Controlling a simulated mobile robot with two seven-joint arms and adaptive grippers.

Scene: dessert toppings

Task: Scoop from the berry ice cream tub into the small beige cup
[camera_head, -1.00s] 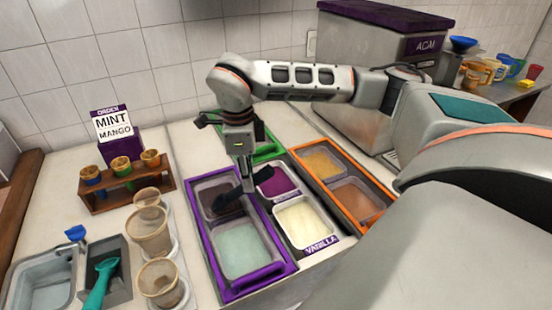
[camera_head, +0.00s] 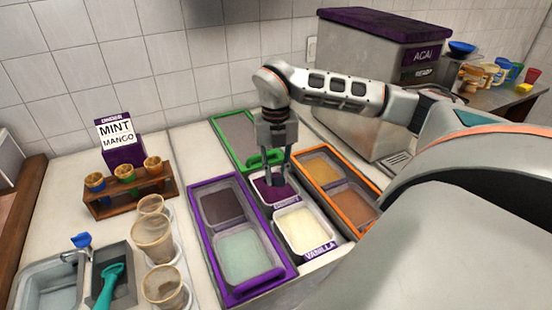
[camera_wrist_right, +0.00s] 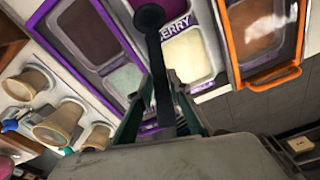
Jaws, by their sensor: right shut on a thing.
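The berry tub (camera_head: 262,196) holds dark purple ice cream and sits between the purple and orange trays, behind the vanilla tub. My right gripper (camera_head: 277,172) points down over it, shut on a dark scoop (camera_wrist_right: 161,75). The round scoop head (camera_wrist_right: 149,16) shows beyond the fingers in the right wrist view, in front of the berry tub. I cannot tell whether it touches the ice cream. Several beige cups stand in a row left of the purple tray; the farthest one (camera_head: 151,204) looks smallest in the head view. My left gripper is not in view.
The purple tray (camera_head: 285,277), vanilla tub (camera_head: 304,232), orange tray (camera_head: 309,186) and green tray (camera_head: 216,138) surround the berry tub. An acai machine (camera_head: 352,85) stands behind.

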